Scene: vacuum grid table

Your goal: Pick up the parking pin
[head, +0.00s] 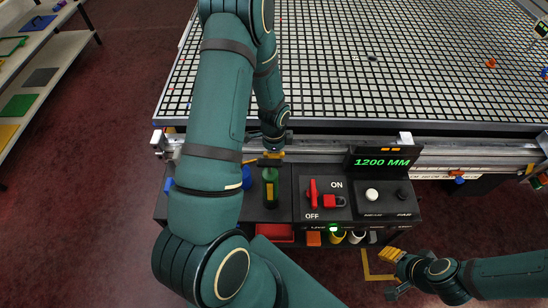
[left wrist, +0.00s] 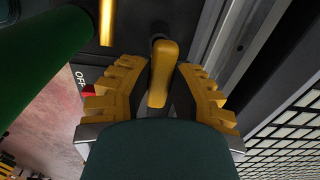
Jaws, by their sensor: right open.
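The parking pin (left wrist: 163,72), seen as a rounded yellow handle, stands between the two fingers of my left gripper (left wrist: 163,88) in the left wrist view. The yellow toothed fingers are spread on both sides of it, with dark gaps showing. In the head view my left gripper (head: 272,156) points down at the table's front rail, and I cannot make out the pin apart from the fingers there. My right gripper (head: 391,256) is open and empty at the lower right, over the floor and away from the table.
A green bottle (head: 270,188) stands close in front of my left gripper. A control panel (head: 325,200) with a red switch and a 1200 MM display (head: 383,162) is to its right. The grid table (head: 350,90) lies behind the rail (head: 330,150).

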